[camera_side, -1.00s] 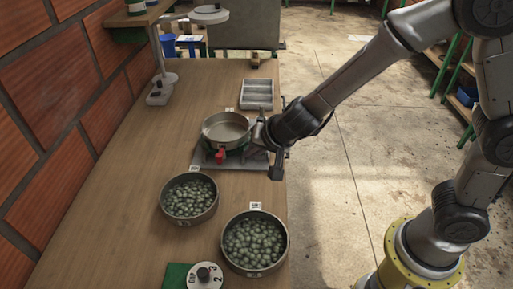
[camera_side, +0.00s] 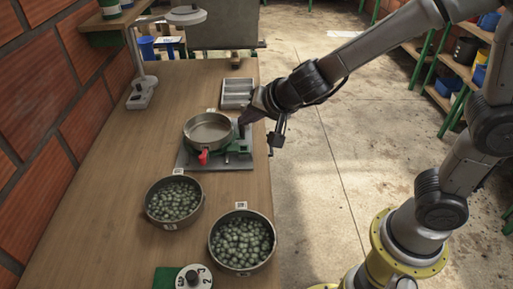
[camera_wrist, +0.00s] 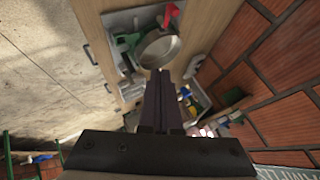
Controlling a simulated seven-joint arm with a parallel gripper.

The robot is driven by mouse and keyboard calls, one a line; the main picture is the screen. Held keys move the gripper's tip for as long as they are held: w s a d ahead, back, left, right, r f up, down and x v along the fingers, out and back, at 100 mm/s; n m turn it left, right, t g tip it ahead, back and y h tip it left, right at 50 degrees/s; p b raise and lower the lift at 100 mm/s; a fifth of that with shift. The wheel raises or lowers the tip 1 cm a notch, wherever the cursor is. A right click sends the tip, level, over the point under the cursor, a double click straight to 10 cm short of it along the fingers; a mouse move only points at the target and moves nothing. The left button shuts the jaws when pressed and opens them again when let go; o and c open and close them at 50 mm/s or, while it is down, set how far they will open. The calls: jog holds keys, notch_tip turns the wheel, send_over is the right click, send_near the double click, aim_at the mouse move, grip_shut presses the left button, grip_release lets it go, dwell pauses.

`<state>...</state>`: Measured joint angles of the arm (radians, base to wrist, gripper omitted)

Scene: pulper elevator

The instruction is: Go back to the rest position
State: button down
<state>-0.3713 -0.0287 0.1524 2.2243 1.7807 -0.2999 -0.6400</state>
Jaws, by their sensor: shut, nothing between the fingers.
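My gripper (camera_side: 243,128) is shut and empty, above the right side of the green-and-grey stand at the table's right edge. In the wrist view its two dark fingers (camera_wrist: 158,80) lie side by side, pointing toward the pan. A round metal pan (camera_side: 208,131) sits level on the stand, just left of the fingers. The pan also shows in the wrist view (camera_wrist: 159,49), beyond the fingertips. I cannot tell the exact gap between fingers and pan. A red part (camera_side: 203,156) sticks out at the pan's front.
Two bowls of green fruit stand in front, one left (camera_side: 173,199) and one right (camera_side: 242,241). A grey compartment tray (camera_side: 237,93) lies behind the pan. A numbered dial (camera_side: 194,278) is at the front edge. A lamp-like stand (camera_side: 140,90) is at the back left. Open floor lies right of the table.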

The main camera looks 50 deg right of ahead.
jog(key=s+d+r+n+t+y, duration=0.2)
jog(key=s+r+n+t+y, duration=0.35)
jog(key=r, duration=0.95)
jog(key=s+d+f+n+g+h, duration=0.2)
jog(key=s+d+f+g, duration=0.1)
jog(key=s, duration=0.6)
jog(key=s+d+f+n+g+h, duration=0.2)
jog(key=s+d+f+g+h, duration=0.1)
jog(key=s+f, duration=0.4)
jog(key=s+d+g, duration=0.1)
jog(key=s+g, duration=0.1)
jog(key=s, duration=0.1)
jog(key=shift+f+n+g, duration=0.15)
jog(key=shift+n+g, duration=0.2)
